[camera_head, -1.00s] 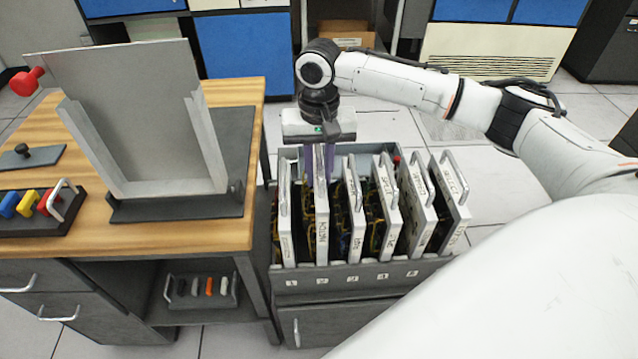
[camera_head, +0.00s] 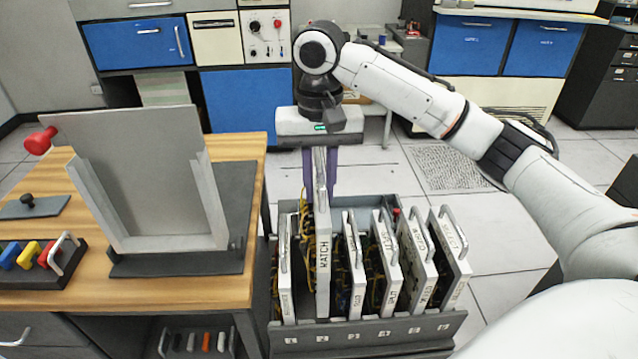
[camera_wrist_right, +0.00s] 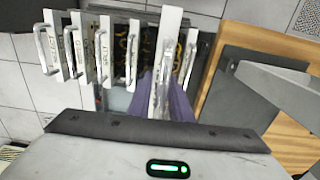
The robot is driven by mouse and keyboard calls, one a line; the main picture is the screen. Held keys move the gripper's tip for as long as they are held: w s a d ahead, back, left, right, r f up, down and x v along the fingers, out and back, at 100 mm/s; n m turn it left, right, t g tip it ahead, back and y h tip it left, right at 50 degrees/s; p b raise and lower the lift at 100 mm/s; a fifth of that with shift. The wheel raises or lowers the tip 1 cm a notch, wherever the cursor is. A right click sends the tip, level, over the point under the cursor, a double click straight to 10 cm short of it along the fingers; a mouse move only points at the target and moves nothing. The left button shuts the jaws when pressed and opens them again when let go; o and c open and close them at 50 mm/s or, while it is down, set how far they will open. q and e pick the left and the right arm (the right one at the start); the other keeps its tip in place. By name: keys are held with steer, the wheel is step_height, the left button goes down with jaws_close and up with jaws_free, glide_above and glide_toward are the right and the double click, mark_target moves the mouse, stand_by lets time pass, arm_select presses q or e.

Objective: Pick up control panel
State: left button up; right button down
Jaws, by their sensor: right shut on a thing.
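The control panel marked "MATCH" (camera_head: 323,258) is a tall white-faced board with a metal handle. It stands upright and higher than its neighbours, its lower part still between the boards in the grey rack (camera_head: 385,338). My right gripper (camera_head: 320,178) points down above it, its purple fingers shut on the handle. In the right wrist view the fingers (camera_wrist_right: 163,92) close around the handle of the held panel (camera_wrist_right: 168,30). Several other labelled panels stay lower in the rack, such as the one marked "SELECT" (camera_head: 450,250). My left gripper is not in view.
Open floor lies right of and behind the rack.

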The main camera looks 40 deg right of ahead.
steer(key=s+a+p, duration=0.1)
steer(key=s+a, duration=0.7)
steer(key=s, duration=0.6)
steer(key=r+p, duration=0.5)
steer(key=p, duration=0.1)
steer(key=shift+a+r, duration=0.3)
steer(key=shift+r, duration=0.1)
